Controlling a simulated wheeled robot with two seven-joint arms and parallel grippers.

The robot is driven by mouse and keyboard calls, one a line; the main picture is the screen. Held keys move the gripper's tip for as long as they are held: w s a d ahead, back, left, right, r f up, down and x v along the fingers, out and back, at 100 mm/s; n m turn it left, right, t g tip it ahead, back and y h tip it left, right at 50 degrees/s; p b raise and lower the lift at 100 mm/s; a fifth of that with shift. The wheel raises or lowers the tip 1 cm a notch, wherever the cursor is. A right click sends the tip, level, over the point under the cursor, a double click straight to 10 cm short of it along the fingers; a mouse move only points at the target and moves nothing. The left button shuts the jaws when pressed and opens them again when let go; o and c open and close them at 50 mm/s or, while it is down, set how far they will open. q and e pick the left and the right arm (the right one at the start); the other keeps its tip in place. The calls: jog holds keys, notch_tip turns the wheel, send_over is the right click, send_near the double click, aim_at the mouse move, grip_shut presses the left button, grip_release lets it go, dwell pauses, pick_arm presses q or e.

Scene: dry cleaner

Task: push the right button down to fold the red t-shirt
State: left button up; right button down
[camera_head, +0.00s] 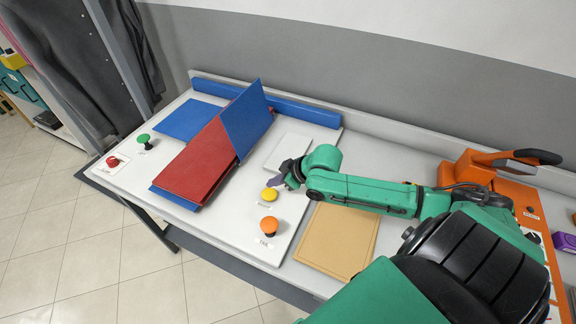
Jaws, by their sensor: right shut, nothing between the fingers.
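The red t-shirt (200,162) lies on the blue folding board (187,120). A blue panel (248,118) of the board stands tilted up on the right side of the shirt. A yellow button (269,194) and an orange button (268,226) are on the right part of the white base. My left gripper is not in view.
A green button (144,139) and a red button (112,161) are on the left of the base. A tan board (340,240) lies to the right. An orange machine (490,183) stands at the far right. Dark clothes (85,60) hang at the left.

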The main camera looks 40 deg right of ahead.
jog(key=p+v, duration=0.3)
jog(key=v, duration=0.5)
jog(key=shift+p, duration=0.4)
jog(key=shift+s, duration=0.1)
